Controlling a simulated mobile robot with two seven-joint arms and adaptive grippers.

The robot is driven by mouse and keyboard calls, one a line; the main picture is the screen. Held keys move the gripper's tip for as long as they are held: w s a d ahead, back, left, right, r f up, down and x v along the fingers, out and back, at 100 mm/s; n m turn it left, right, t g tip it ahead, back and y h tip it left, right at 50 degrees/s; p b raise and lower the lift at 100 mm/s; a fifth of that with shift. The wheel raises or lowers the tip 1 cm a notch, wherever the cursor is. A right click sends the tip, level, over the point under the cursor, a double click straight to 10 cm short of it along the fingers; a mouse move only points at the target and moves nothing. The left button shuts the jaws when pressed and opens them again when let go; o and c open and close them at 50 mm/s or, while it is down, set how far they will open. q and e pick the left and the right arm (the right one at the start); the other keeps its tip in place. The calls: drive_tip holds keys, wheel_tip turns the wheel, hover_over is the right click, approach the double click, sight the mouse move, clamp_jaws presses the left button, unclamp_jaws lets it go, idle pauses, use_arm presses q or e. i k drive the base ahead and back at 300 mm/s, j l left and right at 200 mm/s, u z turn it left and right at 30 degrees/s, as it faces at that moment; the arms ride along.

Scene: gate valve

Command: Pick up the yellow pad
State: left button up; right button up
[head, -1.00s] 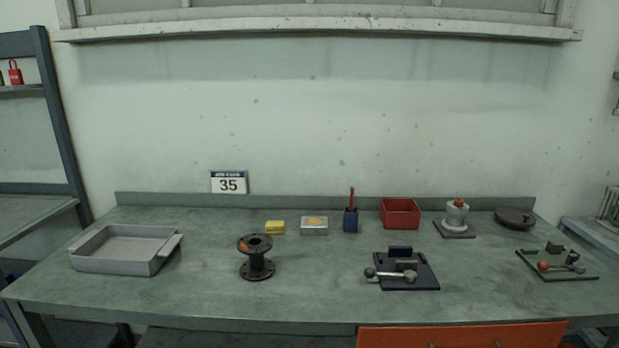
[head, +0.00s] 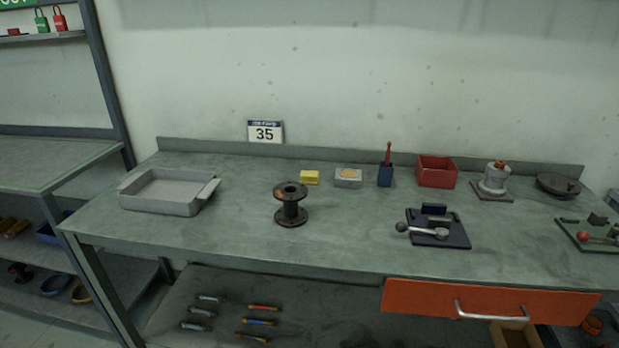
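The yellow pad (head: 310,177) is a small yellow block lying on the green-grey workbench (head: 180,235), toward its back edge. It sits between the black flanged spool (head: 290,205) and a grey box with a pale yellowish top (head: 348,177), touching neither as far as I can see. Nothing covers it. Neither of my grippers shows in the head view.
A grey tray (head: 168,192) stands at the bench's left. A blue holder (head: 385,175) with a red handle, a red bin (head: 436,171) and a dark blue fixture (head: 438,228) are to the right. An orange drawer (head: 485,300) hangs below. Bench front-left is clear.

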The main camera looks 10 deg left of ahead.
sight(307, 177)
drive_tip(key=l+z, duration=0.6)
drive_tip(key=z, duration=0.15)
drive_tip(key=l+z, duration=0.35)
drive_tip(key=i+j, duration=0.05)
